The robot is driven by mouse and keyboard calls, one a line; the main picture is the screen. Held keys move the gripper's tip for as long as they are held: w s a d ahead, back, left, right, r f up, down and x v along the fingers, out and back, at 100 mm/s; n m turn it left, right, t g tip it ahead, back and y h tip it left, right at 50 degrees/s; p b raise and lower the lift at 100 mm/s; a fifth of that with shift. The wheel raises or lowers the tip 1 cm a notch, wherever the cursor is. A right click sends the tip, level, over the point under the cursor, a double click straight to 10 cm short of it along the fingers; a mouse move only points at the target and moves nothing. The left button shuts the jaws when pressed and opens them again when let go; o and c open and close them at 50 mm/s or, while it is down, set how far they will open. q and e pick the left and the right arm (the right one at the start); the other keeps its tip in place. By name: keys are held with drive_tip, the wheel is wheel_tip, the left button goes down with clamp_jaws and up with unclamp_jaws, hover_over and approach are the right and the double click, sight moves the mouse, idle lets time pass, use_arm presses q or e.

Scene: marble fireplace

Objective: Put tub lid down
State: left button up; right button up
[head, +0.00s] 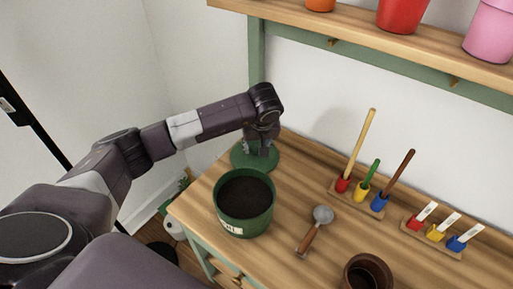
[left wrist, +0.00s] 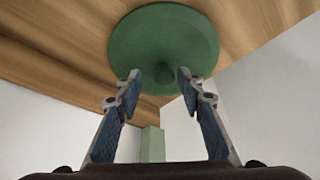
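The green round tub lid (head: 241,160) lies flat at the back left corner of the wooden workbench, behind the tub. In the left wrist view the lid (left wrist: 140,40) shows as a green disc with a small knob (left wrist: 160,86). My left gripper (head: 260,152) is right above the lid. In the left wrist view its two fingers (left wrist: 159,78) stand apart on either side of the knob, with a gap visible; the gripper looks open. The green tub (head: 245,222), full of dark soil, stands uncovered in front of the lid. My right gripper is not in view.
A trowel (head: 315,232) lies right of the tub. A rack with long-handled tools (head: 360,200) and a rack with small labelled tools (head: 433,232) stand further right. A brown pot (head: 367,272) is at the front. A shelf (head: 390,45) with coloured pots hangs above.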

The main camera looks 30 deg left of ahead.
use_arm(q)
drive_tip(key=b+v, duration=0.1)
drive_tip(key=v, duration=0.9)
drive_tip(key=shift+r, duration=0.25)
drive_tip(key=shift+d, duration=0.1)
